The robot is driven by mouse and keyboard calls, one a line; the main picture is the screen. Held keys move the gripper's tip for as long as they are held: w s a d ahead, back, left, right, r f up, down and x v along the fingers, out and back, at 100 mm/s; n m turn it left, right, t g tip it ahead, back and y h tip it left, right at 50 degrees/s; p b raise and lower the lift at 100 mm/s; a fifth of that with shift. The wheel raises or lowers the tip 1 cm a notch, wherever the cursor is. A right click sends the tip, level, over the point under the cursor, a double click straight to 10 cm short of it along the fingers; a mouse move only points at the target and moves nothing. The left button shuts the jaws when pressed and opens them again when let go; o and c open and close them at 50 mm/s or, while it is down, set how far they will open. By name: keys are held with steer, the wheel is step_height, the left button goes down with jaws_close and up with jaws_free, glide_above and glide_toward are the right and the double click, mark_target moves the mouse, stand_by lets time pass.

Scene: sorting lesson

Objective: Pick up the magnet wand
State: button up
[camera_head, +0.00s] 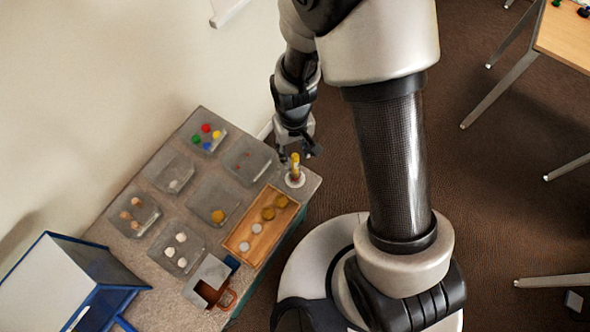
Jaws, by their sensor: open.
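What looks like the magnet wand (295,164), a short yellow upright stick, stands on a small round white base (295,181) at the right corner of the grey table. My gripper (299,153) is open, pointing down at the top of the wand. The fingers appear on either side of the wand's top in this view. I cannot tell whether they touch it or how far above it they are.
A wooden tray (247,218) with gold and silver discs lies left of the wand. Several grey trays hold small items, including coloured pieces in one tray (193,145).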

mark_target(295, 165)
step_height(295, 165, down, 5)
steer(key=shift+w+b, duration=0.1)
steer(key=shift+b, duration=0.5)
step_height(295, 165, down, 5)
steer(key=shift+d+b, duration=0.15)
steer(key=shift+b, duration=0.95)
steer(key=shift+c, duration=0.2)
jaws_close()
